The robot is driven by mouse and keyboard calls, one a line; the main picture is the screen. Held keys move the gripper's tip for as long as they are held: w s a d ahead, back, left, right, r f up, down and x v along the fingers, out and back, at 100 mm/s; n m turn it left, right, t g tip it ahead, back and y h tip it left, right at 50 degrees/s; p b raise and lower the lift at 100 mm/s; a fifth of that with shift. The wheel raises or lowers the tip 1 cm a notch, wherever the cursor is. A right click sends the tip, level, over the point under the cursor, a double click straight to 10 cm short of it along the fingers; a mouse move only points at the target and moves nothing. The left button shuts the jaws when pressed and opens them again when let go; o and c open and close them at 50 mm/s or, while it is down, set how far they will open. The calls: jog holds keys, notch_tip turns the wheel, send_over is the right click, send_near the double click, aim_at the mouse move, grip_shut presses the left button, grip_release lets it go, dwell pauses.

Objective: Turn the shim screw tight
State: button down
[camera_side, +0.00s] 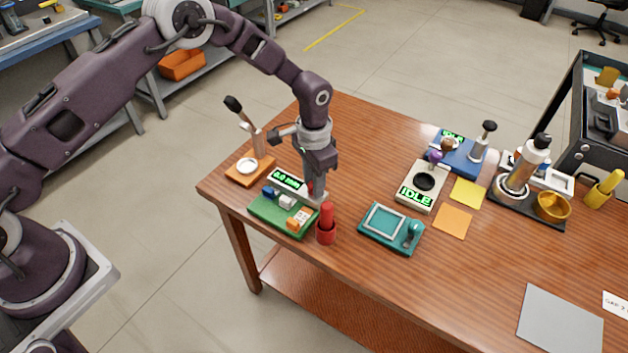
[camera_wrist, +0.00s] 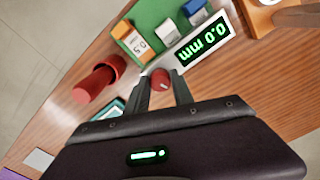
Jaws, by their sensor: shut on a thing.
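The shim screw is a small red knob (camera_wrist: 160,79) on the end of a light grey gauge block (camera_side: 317,202). Only a sliver of the knob shows in the side view (camera_side: 310,187). The block's display (camera_side: 287,180) reads 0.0 mm in green; in the wrist view it appears upside down (camera_wrist: 203,44). My gripper (camera_side: 314,184) points down over the block's right end. In the wrist view my gripper (camera_wrist: 161,84) has its two fingers shut on the red knob, one on each side. The knob's lower part is hidden by the fingers.
A green tray (camera_side: 258,214) with blue, white and orange blocks lies along the block. A red cup (camera_side: 326,232) holding a red cylinder stands close by. A teal box (camera_side: 378,238) and a white IDLE device (camera_side: 408,198) are farther right. The table's left edge is near.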

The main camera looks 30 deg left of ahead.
jog(key=shift+r+m, duration=0.1)
jog(key=shift+m, duration=1.6)
jog(key=shift+w+m, duration=0.1)
jog(key=shift+m, duration=0.2)
jog(key=c, duration=1.1)
grip_release()
